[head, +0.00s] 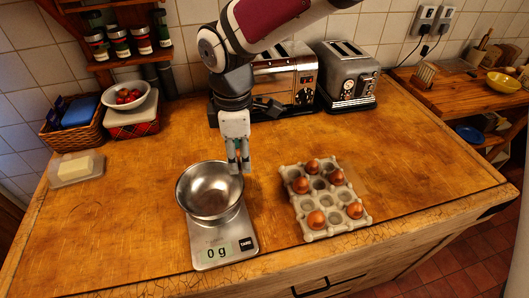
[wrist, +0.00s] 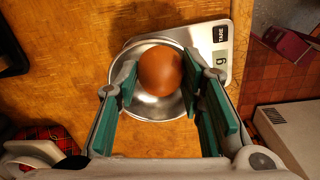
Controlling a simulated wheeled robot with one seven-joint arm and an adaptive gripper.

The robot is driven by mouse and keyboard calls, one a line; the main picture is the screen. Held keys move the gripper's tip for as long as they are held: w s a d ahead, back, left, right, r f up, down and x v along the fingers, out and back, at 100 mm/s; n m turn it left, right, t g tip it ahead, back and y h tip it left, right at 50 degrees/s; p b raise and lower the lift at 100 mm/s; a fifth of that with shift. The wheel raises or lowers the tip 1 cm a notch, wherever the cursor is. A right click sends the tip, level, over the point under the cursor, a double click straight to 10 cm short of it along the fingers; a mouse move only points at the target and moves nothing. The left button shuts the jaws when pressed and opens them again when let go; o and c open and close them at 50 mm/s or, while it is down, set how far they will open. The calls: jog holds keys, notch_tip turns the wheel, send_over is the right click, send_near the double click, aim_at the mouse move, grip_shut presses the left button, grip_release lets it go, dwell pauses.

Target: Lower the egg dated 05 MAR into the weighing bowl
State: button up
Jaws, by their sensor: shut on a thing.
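My gripper (head: 238,166) hangs beside and just above the right rim of the steel weighing bowl (head: 203,196). In the wrist view its green-padded fingers are shut on a brown egg (wrist: 161,73), which overlaps the bowl (wrist: 153,108) behind it. No date can be read on the egg, and in the head view the fingers hide it. The bowl sits on a kitchen scale (head: 215,258) reading 0 g. The grey egg tray (head: 328,229), to the right, holds several brown eggs (head: 316,219) and has empty cups.
Two toasters (head: 347,88) stand along the back wall. A butter dish (head: 75,168), a basket (head: 80,124) and a fruit bowl (head: 130,109) are at the left. The worktop (head: 140,187) is clear left of the bowl. A side shelf (head: 460,93) is at the right.

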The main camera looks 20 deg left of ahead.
jog(key=s+a+f+b, duration=0.2)
jog(key=s+a, duration=0.2)
jog(key=a, duration=0.6)
jog(key=shift+f, duration=0.2)
dwell(0.5)
jog(key=shift+f+b, duration=1.8)
jog(key=shift+f, duration=1.55)
jog(key=shift+f+b, duration=1.4)
jog(key=shift+f, duration=1.05)
jog(key=o, duration=0.8)
